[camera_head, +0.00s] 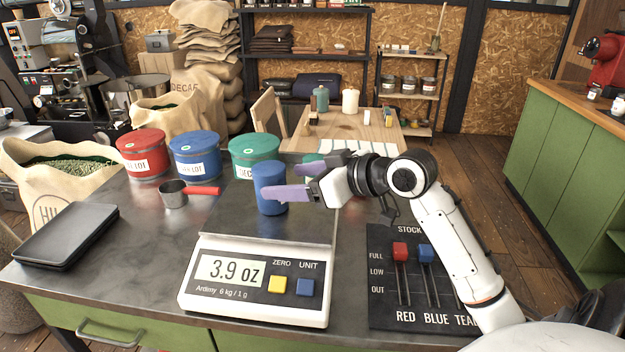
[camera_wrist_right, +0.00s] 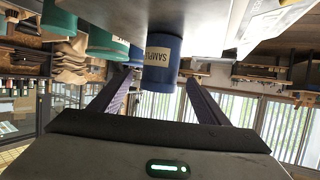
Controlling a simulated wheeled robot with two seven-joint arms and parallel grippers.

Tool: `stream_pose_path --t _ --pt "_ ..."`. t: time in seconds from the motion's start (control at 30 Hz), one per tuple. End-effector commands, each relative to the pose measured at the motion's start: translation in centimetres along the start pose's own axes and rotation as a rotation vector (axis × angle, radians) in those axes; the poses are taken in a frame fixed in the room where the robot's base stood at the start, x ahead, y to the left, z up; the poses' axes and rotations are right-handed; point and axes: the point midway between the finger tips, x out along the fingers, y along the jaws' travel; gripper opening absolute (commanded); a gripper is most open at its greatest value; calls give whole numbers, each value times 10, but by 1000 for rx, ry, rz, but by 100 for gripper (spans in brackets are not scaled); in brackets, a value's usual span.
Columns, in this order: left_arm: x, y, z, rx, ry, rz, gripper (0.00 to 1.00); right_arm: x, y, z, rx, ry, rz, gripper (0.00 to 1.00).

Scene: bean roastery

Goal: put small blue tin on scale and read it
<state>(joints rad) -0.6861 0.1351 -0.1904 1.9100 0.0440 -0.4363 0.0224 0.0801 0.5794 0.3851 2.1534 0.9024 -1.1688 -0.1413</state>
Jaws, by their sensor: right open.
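The small blue tin (camera_head: 269,187) stands upright on the dark plate of the scale (camera_head: 310,310). The scale's display (camera_head: 231,270) reads 3.9 oz. A yellow ZERO button (camera_head: 277,284) and a blue UNIT button (camera_head: 305,287) sit beside the display. My right gripper (camera_head: 281,181) is open at the tin, with one purple finger across its near side. In the right wrist view, the tin (camera_wrist_right: 162,62), labelled SAMPLE, shows between the two spread fingers, with gaps on both sides. My left gripper is not in view.
Red (camera_head: 143,154), large blue (camera_head: 195,156) and green (camera_head: 253,155) tins stand behind the scale. A red-handled scoop (camera_head: 173,194) and a dark tray (camera_head: 66,235) lie left. A stock slider board (camera_head: 385,312) lies right, under my right arm. The counter left of the scale has free room.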

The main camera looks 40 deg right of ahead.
Motion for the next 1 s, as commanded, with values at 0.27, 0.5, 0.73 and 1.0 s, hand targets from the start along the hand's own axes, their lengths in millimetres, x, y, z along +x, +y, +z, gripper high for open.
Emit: stream_pose_path --t 0.27,0.5,0.73,1.0 --pt "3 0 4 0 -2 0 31 -51 0 1 -2 -1 0 69" --pt "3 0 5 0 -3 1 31 -65 -1 0 -1 -1 -1 69" --pt "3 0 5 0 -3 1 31 -65 -1 0 -1 0 -1 69" --pt "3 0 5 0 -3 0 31 -65 0 0 -1 0 -1 69"
